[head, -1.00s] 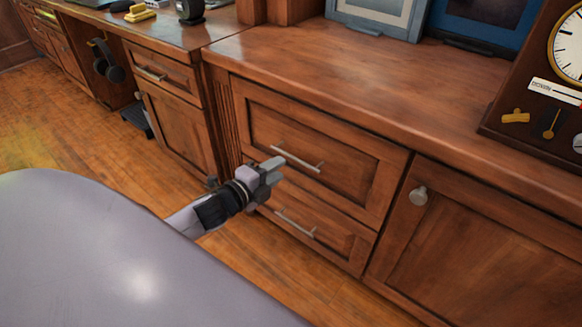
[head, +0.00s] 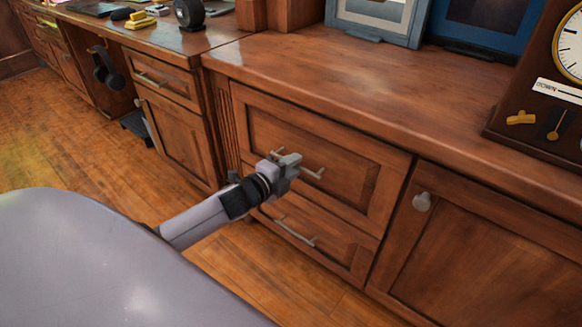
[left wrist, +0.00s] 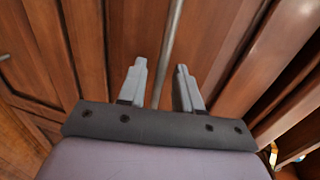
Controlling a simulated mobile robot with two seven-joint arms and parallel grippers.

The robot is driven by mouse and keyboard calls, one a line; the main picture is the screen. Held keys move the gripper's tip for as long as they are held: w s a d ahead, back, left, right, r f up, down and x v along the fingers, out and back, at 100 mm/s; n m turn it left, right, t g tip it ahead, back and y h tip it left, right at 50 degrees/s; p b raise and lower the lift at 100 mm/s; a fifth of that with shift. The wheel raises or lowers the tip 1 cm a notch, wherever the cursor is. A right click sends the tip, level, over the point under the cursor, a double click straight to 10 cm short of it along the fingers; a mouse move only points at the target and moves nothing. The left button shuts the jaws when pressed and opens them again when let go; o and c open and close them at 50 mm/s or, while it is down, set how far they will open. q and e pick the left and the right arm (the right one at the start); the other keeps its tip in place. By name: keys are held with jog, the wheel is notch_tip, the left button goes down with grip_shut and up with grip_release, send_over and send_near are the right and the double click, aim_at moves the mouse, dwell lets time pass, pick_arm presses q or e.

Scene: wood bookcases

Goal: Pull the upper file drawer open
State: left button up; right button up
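The upper file drawer (head: 345,183) is a wooden front with a recessed panel and a metal bar handle (head: 313,173); it looks shut. My left gripper (head: 287,160) is in front of the handle's left part and hides some of it. In the left wrist view the gripper (left wrist: 160,82) is open, and the handle bar (left wrist: 174,40) runs lengthwise between the lines of its two fingers. I cannot tell whether the fingers touch the bar. My right gripper is not in view.
The lower drawer (head: 335,250) with its own bar handle (head: 294,232) is below. A cabinet door (head: 490,250) with a round knob (head: 422,202) stands to the right. A clock (head: 545,105) and picture frames (head: 375,22) stand on the countertop (head: 350,80).

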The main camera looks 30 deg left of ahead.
pick_arm(q)
grip_shut()
dwell(1.2)
